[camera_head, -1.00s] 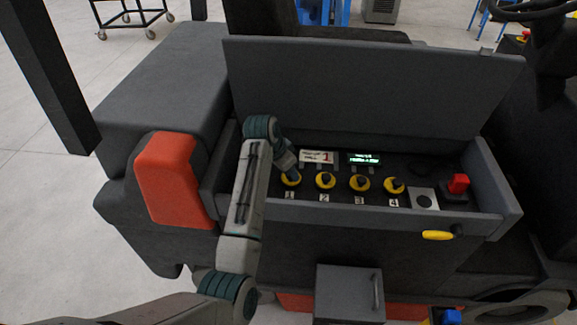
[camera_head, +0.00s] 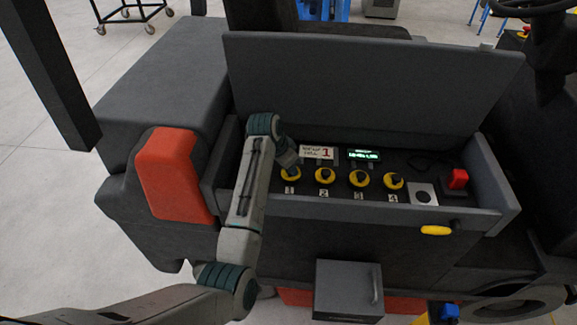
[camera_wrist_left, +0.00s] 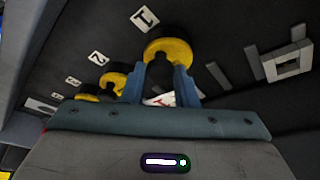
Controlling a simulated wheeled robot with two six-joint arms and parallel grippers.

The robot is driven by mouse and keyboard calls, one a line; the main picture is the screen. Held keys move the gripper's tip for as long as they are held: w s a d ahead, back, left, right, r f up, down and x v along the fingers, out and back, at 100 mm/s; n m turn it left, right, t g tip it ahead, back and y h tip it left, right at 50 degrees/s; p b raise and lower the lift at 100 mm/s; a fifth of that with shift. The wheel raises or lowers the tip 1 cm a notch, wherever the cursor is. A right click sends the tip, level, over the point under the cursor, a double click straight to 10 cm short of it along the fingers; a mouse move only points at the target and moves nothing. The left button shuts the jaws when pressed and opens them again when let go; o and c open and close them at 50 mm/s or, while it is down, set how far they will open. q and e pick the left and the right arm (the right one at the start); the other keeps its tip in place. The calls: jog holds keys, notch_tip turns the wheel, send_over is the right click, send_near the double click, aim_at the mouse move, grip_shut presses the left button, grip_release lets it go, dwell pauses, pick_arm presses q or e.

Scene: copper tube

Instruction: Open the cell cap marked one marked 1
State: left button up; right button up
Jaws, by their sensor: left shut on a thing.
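The cell cap marked 1 (camera_head: 290,175) is yellow with a dark centre. It is the leftmost in a row of similar caps in the open battery box, with a white "1" label in front of it. My left gripper (camera_head: 289,163) comes down on it from above and partly hides it. In the left wrist view, the two blue fingers of the gripper (camera_wrist_left: 160,82) are shut on the dark middle grip of the yellow cap (camera_wrist_left: 170,48). The cap appears seated in the panel. My right gripper is not in view.
Caps 2 (camera_head: 325,175), 3 (camera_head: 359,178) and 4 (camera_head: 393,181) stand to the right. The raised lid (camera_head: 370,90) and the box's front wall (camera_head: 380,211) bound the space.

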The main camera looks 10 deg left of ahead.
pick_arm(q)
jog(key=shift+w+r+g, duration=0.5)
jog(key=shift+g, duration=0.2)
jog(key=shift+w+r+n+g, duration=0.3)
jog(key=shift+w+g, duration=0.25)
jog(key=shift+g, duration=0.55)
jog(key=shift+w+r+g+b, duration=0.1)
jog(key=shift+w+g+b, duration=0.25)
jog(key=shift+g, duration=0.15)
jog(key=shift+w+r+g+b, duration=0.15)
jog(key=shift+w+g+b, duration=0.3)
jog(key=shift+g+b, duration=0.5)
jog(key=shift+r, duration=0.1)
jog(key=shift+w, duration=0.1)
jog(key=o, duration=1)
